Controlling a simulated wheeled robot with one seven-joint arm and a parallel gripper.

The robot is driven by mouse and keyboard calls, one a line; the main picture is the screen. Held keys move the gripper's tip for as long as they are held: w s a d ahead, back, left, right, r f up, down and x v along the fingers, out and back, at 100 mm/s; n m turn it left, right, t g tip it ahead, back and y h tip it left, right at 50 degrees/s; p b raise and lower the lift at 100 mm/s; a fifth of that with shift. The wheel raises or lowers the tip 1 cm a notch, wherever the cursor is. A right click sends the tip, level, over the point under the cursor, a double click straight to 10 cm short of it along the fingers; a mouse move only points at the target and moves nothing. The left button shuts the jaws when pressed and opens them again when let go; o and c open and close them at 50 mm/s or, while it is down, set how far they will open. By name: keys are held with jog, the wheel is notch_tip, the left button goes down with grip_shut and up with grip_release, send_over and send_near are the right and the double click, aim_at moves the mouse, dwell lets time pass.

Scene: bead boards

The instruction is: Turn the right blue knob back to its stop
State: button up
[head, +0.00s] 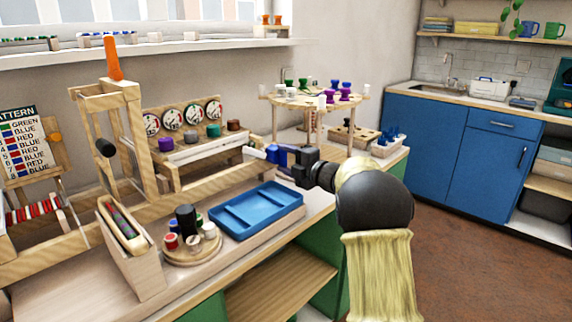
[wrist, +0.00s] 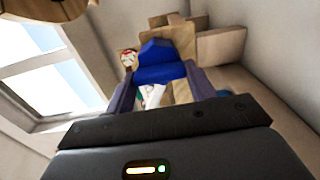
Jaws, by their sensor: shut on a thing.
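The right blue knob (head: 272,152) sits at the right end of the wooden frame, just right of the dial board. In the wrist view the blue knob (wrist: 160,72) is large, between the two bluish fingers. My gripper (head: 284,156) reaches it from the right and is shut on it. The fingers (wrist: 161,92) lie along both sides of the knob. A pale piece shows below the knob in the wrist view. The knob's stop and any turn mark cannot be made out.
A dial board (head: 183,128) with several coloured knobs stands left of my gripper. A blue tray (head: 257,209) lies in front on the bench. A round peg stand (head: 314,102) stands close behind my gripper. A wooden post with an orange handle (head: 114,64) rises at left.

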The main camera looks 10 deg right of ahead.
jog(key=shift+f, duration=0.1)
jog(key=o, duration=1)
jog(key=shift+s, duration=0.1)
jog(key=p+v, duration=0.1)
jog(key=v, duration=1.6)
jog(key=shift+d+p, duration=0.15)
jog(key=shift+p, duration=0.15)
